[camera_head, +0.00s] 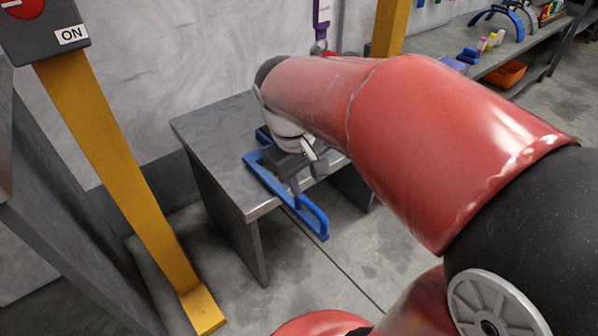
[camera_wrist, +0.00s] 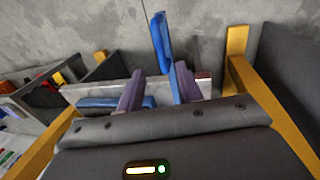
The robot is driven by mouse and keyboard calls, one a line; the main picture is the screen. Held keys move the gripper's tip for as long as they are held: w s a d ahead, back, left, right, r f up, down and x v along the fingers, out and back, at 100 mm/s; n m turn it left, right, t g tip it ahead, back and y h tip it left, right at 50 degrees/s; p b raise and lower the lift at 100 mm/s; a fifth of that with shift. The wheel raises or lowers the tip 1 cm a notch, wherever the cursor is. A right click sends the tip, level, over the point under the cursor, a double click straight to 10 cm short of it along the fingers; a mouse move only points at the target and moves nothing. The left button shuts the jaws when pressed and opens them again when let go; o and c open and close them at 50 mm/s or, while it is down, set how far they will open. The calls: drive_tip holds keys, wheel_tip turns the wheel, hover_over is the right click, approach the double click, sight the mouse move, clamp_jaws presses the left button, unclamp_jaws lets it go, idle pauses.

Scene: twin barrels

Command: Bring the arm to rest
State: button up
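My red arm reaches across the camera_head view toward a small grey table (camera_head: 210,150). My gripper (camera_head: 297,192) points down at the table's front edge, beside a blue frame-like tool (camera_head: 262,176). The tool lies on the table, with one end sticking out past the edge. In the camera_wrist view the two purple fingers of my gripper (camera_wrist: 160,90) stand apart. Part of the blue tool (camera_wrist: 161,38) shows between and beyond them, nearer the right finger. There is a gap at the left finger; touch on the right cannot be told. My arm hides part of the table.
Another yellow post (camera_head: 391,25) stands behind my arm. A shelf (camera_head: 500,52) with an orange bin (camera_head: 506,74) is at back right. Bare floor lies before the table.

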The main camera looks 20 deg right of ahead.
idle(0.4)
drive_tip(key=s+a+m+t+y, duration=0.2)
drive_tip(key=s+t, duration=0.3)
drive_tip(key=s, duration=0.4)
drive_tip(key=shift+s+r+m, duration=0.25)
drive_tip(key=shift+r+m, duration=0.1)
drive_tip(key=shift+m, duration=0.45)
